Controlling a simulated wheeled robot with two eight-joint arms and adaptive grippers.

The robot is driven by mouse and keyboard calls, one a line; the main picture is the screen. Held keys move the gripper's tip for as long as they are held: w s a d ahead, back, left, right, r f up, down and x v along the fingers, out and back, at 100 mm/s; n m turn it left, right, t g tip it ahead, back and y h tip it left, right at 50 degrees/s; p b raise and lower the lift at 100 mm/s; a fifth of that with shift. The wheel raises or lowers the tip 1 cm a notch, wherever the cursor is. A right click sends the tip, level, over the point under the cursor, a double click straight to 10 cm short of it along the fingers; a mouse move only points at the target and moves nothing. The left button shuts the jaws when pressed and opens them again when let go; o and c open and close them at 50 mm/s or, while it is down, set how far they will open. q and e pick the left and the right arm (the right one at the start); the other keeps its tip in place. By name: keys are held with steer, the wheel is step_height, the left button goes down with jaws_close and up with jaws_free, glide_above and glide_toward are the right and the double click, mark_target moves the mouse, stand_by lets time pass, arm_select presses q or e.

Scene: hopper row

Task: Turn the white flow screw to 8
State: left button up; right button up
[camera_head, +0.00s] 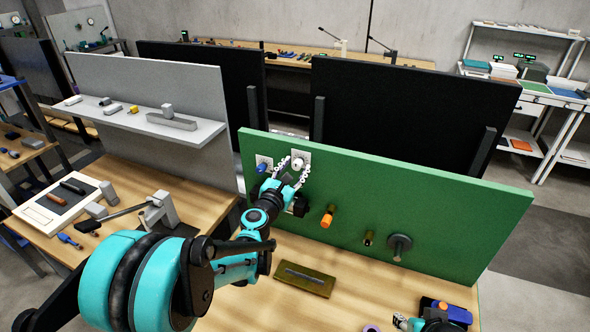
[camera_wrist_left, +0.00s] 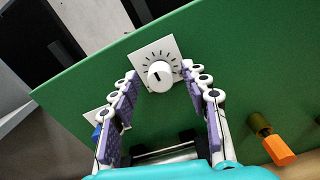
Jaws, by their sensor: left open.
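The white flow screw (camera_head: 299,161) is a round knob on a white square dial plate, high on the green panel (camera_head: 450,215). In the left wrist view the knob (camera_wrist_left: 160,77) shows a short dark mark on its face and tick marks around it; the numbers are too small to read. My left gripper (camera_head: 295,168) is open in front of the dial. In the left wrist view its fingertips (camera_wrist_left: 160,70) stand on both sides of the knob, with gaps visible. My right gripper (camera_head: 415,322) seems to show only partly at the bottom edge, its jaws unclear.
A blue knob (camera_head: 262,167) on another plate is close left of the dial. An orange knob (camera_head: 327,219), a small dark fitting (camera_head: 368,238) and a grey disc (camera_head: 399,246) stick out to the right. An olive tray (camera_head: 305,280) lies on the wooden bench below.

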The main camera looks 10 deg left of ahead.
arm_select(q)
jaws_close()
steer(key=shift+m, duration=0.4)
steer(key=m, duration=0.3)
steer(key=shift+b, duration=0.35)
steer(key=m, duration=0.4)
steer(key=shift+m+b, duration=0.3)
steer(key=shift+b, duration=0.05)
steer(key=m, duration=0.3)
steer(key=shift+m+b, duration=0.35)
steer(key=shift+m, duration=1.85)
steer(key=shift+d, duration=0.1)
